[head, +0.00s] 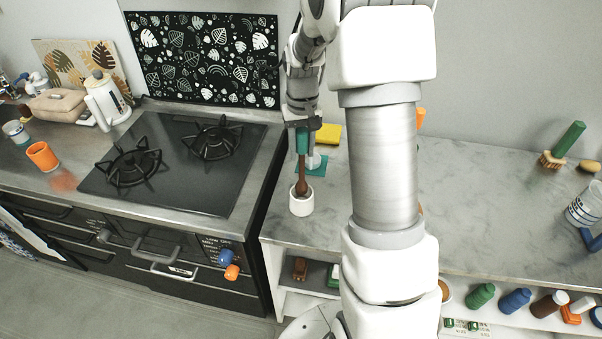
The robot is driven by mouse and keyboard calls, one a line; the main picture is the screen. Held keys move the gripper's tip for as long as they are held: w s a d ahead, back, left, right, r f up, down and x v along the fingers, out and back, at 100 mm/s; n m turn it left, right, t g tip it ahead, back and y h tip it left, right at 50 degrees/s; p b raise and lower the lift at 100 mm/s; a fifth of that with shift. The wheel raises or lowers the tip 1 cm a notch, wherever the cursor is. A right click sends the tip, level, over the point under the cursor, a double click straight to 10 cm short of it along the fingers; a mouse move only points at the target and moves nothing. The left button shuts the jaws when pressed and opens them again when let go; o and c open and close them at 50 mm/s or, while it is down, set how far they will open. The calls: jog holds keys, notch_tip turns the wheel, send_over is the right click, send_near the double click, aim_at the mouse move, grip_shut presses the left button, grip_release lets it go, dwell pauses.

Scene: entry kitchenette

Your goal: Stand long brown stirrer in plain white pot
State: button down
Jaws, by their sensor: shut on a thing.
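The plain white pot (301,206) stands upright on the grey marbled counter, near its left front corner. The long brown stirrer (302,177) is upright, with its lower end at the pot's mouth, and it seems to reach inside the rim. My gripper (302,143) is above the pot, pointing down, shut on the stirrer's upper part, where a teal-green piece shows between the fingers. The pot's inside and the stirrer's lowest tip are hidden.
A teal square (313,166) with a small pale item lies just behind the pot. A yellow block (328,134) is farther back. The black hob (175,160) is to the left.

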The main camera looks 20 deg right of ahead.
send_over(302, 180)
jog(key=shift+w+d+f, duration=0.1)
jog(key=shift+w+f, duration=0.05)
jog(key=shift+f, duration=1.25)
jog(key=shift+w+f, duration=0.1)
jog(key=shift+f, duration=1.3)
jog(key=shift+f, duration=0.2)
jog(key=c, duration=0.5)
grip_release()
jog(key=shift+r, duration=0.1)
jog(key=shift+r, duration=0.1)
